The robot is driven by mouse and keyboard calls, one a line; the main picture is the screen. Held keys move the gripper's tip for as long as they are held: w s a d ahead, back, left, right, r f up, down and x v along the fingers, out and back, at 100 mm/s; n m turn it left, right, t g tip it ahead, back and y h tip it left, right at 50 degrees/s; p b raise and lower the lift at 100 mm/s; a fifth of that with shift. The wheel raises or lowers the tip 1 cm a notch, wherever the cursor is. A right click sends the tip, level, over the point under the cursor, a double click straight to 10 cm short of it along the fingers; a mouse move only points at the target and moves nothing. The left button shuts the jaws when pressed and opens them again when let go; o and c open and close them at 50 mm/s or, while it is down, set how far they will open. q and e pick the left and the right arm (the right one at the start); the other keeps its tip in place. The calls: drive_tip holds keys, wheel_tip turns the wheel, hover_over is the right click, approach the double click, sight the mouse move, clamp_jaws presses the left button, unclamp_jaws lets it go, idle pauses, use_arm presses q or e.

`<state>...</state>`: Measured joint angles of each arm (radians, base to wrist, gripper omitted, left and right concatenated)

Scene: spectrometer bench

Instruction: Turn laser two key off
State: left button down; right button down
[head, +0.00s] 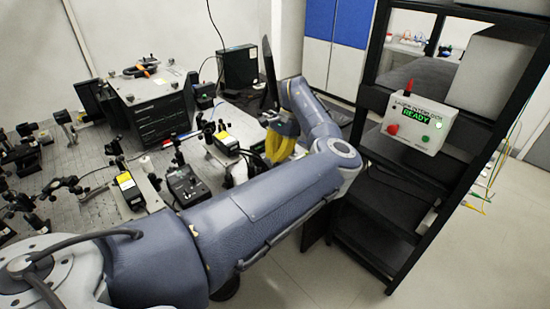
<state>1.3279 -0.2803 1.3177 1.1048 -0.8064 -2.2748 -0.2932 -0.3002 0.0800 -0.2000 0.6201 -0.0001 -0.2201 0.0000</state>
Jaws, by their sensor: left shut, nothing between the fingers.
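My left arm comes in from the lower left, bends at the right, and folds back towards the bench. Its gripper (270,117) is small and dark in the picture, above the yellow bundle, shut and empty. Small black units with yellow labels stand on the bench, one at the front (130,188) and one farther back (226,141). A black control box (186,186) with small knobs sits between them. I cannot make out which of these carries the laser two key, or how a key is turned. My right gripper is not in view.
A white laser interlock box (419,122) reading READY, with red and green buttons, hangs on the black rack (390,215). A yellow bundle (280,146) lies near the gripper. Optics mounts crowd the bench at left. A black instrument stack (155,105) stands behind.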

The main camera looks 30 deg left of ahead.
use_arm(q)
drive_tip(key=shift+n, duration=0.3)
drive_tip(key=n+h, duration=0.1)
drive_tip(key=n, duration=0.3)
drive_tip(key=shift+a+h, duration=0.15)
drive_tip(key=shift+h, duration=0.25)
drive_tip(key=n, duration=0.2)
drive_tip(key=n+h, duration=0.1)
drive_tip(key=n, duration=0.1)
drive_tip(key=shift+s+f+n+h, duration=0.1)
drive_tip(key=shift+n+h, duration=0.2)
drive_tip(key=n+t+h, duration=0.1)
drive_tip(key=n, duration=0.3)
drive_tip(key=shift+s+a, duration=0.1)
drive_tip(key=n+t+h, duration=0.1)
drive_tip(key=n, duration=0.3)
drive_tip(key=shift+t, duration=0.4)
drive_tip(key=shift+n, duration=0.5)
drive_tip(key=c, duration=1.6)
unclamp_jaws()
